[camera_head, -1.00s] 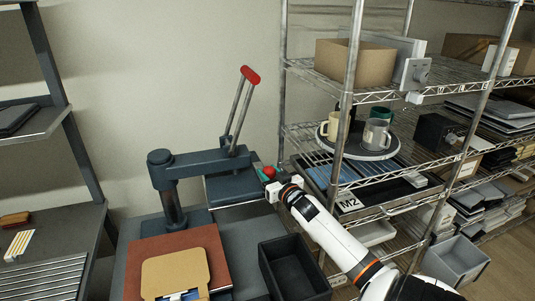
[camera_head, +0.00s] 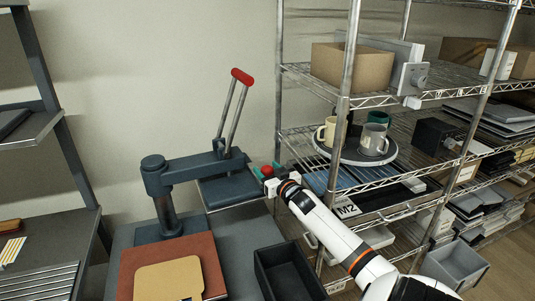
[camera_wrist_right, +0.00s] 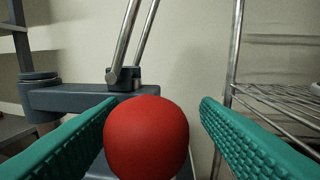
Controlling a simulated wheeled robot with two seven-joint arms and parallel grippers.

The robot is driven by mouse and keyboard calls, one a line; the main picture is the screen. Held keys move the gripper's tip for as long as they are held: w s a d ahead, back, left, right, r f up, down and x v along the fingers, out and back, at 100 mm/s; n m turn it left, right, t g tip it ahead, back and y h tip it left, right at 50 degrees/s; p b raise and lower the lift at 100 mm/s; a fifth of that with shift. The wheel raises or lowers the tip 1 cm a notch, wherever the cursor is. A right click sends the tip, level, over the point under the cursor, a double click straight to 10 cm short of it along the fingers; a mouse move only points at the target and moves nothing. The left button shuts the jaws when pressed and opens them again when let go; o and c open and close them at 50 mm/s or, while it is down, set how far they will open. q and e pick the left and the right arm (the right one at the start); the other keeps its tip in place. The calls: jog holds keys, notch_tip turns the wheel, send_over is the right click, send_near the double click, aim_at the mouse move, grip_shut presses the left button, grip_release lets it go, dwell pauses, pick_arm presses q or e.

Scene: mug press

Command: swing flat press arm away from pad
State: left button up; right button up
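The flat press has a dark blue-grey column (camera_head: 165,205) and a press arm (camera_head: 195,166) reaching right from it. Its flat plate (camera_head: 230,190) hangs out to the right, clear of the brown pad (camera_head: 200,250), which has a tan piece (camera_head: 168,279) on it. A lever with a red grip (camera_head: 242,76) stands up from the arm. My right gripper (camera_head: 267,172) is at the arm's far end, its teal fingers either side of a red knob (camera_head: 267,171). In the right wrist view the round knob (camera_wrist_right: 147,138) sits between spread fingers (camera_wrist_right: 157,105). My left gripper is out of view.
A black open bin (camera_head: 290,270) stands on the table right of the pad. A wire shelf (camera_head: 345,100) with mugs on a round tray (camera_head: 345,153) rises close to the right of my gripper. Another rack (camera_head: 60,150) stands at the left.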

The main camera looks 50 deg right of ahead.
jog(key=shift+w+d+f, duration=0.1)
jog(key=shift+w+f, duration=0.05)
jog(key=shift+f, duration=0.1)
jog(key=shift+s+a+r, duration=0.1)
jog(key=shift+s+a, duration=0.1)
jog(key=shift+a, duration=0.05)
jog(key=shift+s+a, duration=0.15)
jog(key=shift+s, duration=0.15)
jog(key=b+v, duration=0.1)
jog(key=v, duration=1)
jog(key=shift+d, duration=0.2)
